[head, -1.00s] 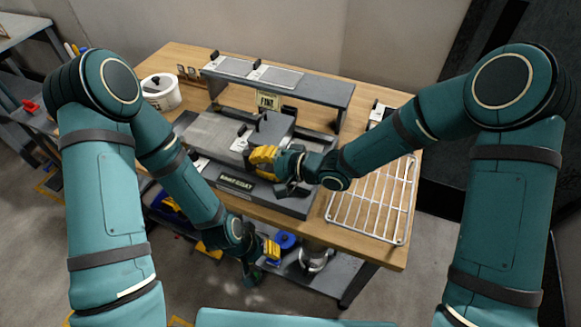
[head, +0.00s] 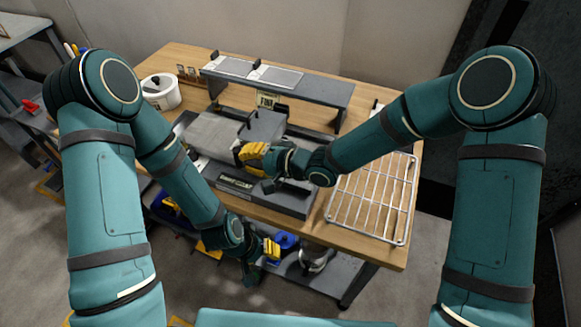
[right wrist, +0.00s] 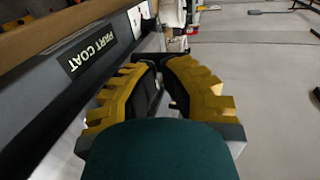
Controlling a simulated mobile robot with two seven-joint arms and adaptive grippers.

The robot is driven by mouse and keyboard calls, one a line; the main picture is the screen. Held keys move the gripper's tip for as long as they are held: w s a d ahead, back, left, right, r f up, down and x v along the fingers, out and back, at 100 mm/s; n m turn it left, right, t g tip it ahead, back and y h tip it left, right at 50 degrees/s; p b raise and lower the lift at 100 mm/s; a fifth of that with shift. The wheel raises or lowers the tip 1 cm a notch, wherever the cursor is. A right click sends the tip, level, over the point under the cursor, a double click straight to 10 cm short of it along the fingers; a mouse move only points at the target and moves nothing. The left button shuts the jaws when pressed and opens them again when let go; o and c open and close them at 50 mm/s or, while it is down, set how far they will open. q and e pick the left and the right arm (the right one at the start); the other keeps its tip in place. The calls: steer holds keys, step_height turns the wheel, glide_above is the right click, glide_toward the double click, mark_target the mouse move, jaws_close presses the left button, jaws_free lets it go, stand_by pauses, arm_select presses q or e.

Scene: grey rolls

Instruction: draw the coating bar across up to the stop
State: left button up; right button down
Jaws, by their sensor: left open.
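The grey bench coater (head: 262,193) stands on the wooden table, with a flat grey bed (head: 208,133) and a raised dark grey block (head: 266,126). My right gripper (head: 243,153) is low over the coater's near side, at the right end of the bed. In the right wrist view its yellow fingers (right wrist: 160,66) come close together at the tips beside the coater's label plate (right wrist: 93,52). I cannot tell whether the coating bar is between them; the gripper hides that spot. My left gripper (head: 262,262) is open and empty, below the table's front edge.
A grey shelf (head: 318,90) with two pale panels spans the table behind the coater. A white wire rack (head: 372,200) lies to the right and a white pot (head: 160,92) stands at the back left. A lower shelf (head: 335,272) holds blue items.

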steer(key=shift+a, duration=0.15)
steer(key=d+p, duration=0.1)
steer(key=d, duration=0.1)
steer(key=s+d+p, duration=0.1)
steer(key=shift+s+d, duration=0.1)
steer(key=shift+d, duration=0.3)
stand_by(0.6)
